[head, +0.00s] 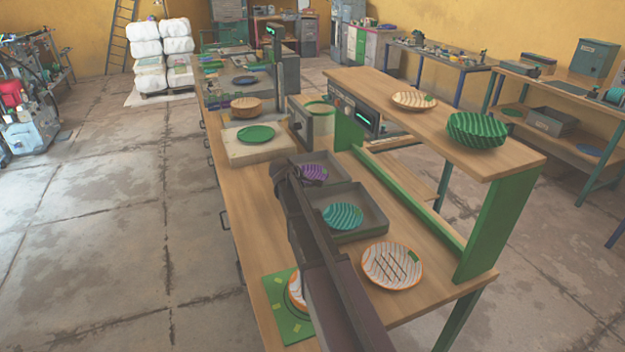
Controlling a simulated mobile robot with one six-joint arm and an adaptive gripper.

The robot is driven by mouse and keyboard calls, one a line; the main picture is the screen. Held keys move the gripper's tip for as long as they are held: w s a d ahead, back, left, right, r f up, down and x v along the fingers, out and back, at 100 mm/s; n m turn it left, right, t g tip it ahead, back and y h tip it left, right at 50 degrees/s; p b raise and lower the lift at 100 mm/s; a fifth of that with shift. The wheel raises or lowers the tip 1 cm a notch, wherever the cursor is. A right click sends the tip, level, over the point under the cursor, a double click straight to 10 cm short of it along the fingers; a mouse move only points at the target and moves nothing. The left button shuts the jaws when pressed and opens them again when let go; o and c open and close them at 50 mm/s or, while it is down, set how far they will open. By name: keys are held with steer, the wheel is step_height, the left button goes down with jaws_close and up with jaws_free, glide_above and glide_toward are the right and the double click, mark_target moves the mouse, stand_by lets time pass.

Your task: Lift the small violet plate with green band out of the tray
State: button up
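A small violet striped plate (317,172) lies in the back part of a grey tray (377,213) on the wooden bench. Its left side is hidden by my dark arm, and I cannot make out a green band on it. My gripper (293,172) is at the far end of the arm, over or beside the left edge of the violet plate. Its fingers do not show clearly, so I cannot tell whether it is open or touches the plate. A teal striped plate (342,215) lies in the front part of the tray.
An orange-rimmed white plate (392,266) lies right of my arm. A green mat (284,307) with a partly hidden plate is at the front left. A green plate (256,133) rests on a pale block behind the tray. A raised shelf (440,120) with bowls overhangs the right side.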

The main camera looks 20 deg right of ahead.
mark_target(312, 175)
steer(key=shift+b+x, duration=0.8)
steer(key=shift+x, duration=0.75)
jaws_close()
